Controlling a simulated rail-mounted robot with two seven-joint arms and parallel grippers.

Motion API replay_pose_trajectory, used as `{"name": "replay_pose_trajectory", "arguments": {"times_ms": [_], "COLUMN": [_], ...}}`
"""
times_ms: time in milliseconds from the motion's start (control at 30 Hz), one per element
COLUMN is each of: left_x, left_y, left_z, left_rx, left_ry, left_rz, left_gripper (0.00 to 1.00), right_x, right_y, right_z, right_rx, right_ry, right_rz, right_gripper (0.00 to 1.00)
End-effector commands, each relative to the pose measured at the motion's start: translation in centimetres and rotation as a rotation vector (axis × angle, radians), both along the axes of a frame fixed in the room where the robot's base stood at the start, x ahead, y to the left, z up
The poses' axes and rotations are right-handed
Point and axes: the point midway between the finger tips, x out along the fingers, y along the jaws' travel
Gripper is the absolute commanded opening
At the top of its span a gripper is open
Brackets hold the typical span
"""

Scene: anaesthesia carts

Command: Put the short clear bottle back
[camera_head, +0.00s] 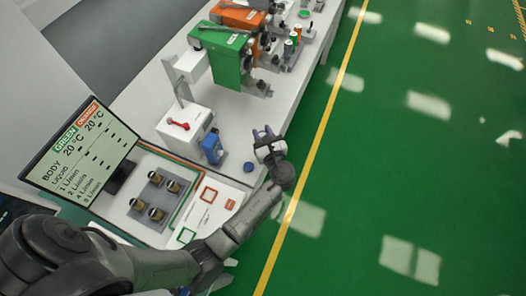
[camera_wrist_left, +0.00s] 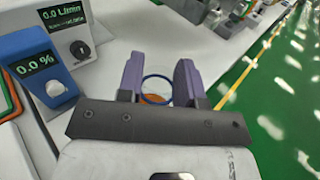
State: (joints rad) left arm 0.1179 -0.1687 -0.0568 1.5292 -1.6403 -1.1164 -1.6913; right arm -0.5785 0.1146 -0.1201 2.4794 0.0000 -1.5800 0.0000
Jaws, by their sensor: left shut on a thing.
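My left gripper (camera_head: 267,138) is over the right edge of the white counter, its fingers pointing toward the back. In the left wrist view, its two purple-grey fingers (camera_wrist_left: 158,82) are closed on a short clear bottle (camera_wrist_left: 157,88). The bottle shows a round blue rim and something orange at its bottom. In the head view the bottle is too small and covered by the fingers to make out clearly. I cannot tell whether its base touches the counter.
A small round blue cap (camera_head: 248,167) lies on the white counter (camera_head: 235,128). A blue 0.0% display unit (camera_head: 212,147) stands left of the gripper. Green and red square outlines, a tray of several dark-gold pieces (camera_head: 155,197) and a screen (camera_head: 80,150) are nearer. A green machine (camera_head: 222,52) stands behind.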

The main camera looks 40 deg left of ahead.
Motion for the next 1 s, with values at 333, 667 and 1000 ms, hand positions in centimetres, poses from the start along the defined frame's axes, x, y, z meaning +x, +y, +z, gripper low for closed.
{"name": "replay_pose_trajectory", "arguments": {"times_ms": [333, 667, 1000], "left_x": [1.3, 1.2, 1.2], "left_y": [4.3, 4.3, 4.3], "left_z": [0.1, -2.9, -5.4], "left_rx": [0.018, 0.018, 0.017], "left_ry": [-0.010, -0.010, -0.013], "left_rz": [0.007, 0.006, 0.007], "left_gripper": [0.04, 0.04, 0.04], "right_x": [0.0, -0.1, -0.1], "right_y": [0.0, -0.3, -0.3], "right_z": [-2.7, -3.3, -3.8], "right_rx": [-0.001, -0.010, -0.010], "right_ry": [0.000, 0.001, 0.001], "right_rz": [0.001, 0.006, 0.006], "right_gripper": [0.43, 0.43, 0.43]}}
